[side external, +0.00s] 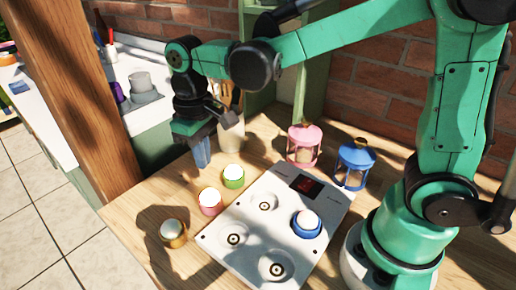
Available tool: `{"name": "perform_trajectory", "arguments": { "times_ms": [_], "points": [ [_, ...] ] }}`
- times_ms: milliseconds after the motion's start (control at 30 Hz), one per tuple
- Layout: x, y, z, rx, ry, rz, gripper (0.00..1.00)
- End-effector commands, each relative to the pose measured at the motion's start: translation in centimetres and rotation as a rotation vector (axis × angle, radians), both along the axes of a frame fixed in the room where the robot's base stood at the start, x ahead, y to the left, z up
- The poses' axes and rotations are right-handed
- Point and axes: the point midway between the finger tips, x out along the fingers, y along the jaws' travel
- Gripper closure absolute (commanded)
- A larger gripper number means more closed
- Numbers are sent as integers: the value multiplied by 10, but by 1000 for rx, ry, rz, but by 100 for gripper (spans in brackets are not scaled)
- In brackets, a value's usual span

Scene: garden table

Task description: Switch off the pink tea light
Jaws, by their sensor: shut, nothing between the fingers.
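The pink tea light (209,203) stands upright on the wooden table, just left of the pale panel's edge. It has a pink rim and a white top; I cannot tell whether it is lit. My gripper (203,163) is shut and empty, pointing down. In the picture it is above and slightly left of the pink tea light, apart from it. A green tea light (233,177) stands behind and right of the pink one, close to it.
An orange tea light (173,233) stands at the front left. A blue one (306,224) sits on the pale panel (236,216), which has several round seats and a dark display. Pink (304,146) and blue (355,165) lanterns stand behind. A wooden post (77,100) rises at left.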

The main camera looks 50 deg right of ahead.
Motion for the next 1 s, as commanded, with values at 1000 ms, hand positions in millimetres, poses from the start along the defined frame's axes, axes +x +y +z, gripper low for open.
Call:
{"name": "perform_trajectory", "arguments": {
  "times_ms": [1000],
  "points": [
    [0, 0, -57, 0, 1, 0, 100]
  ]
}}
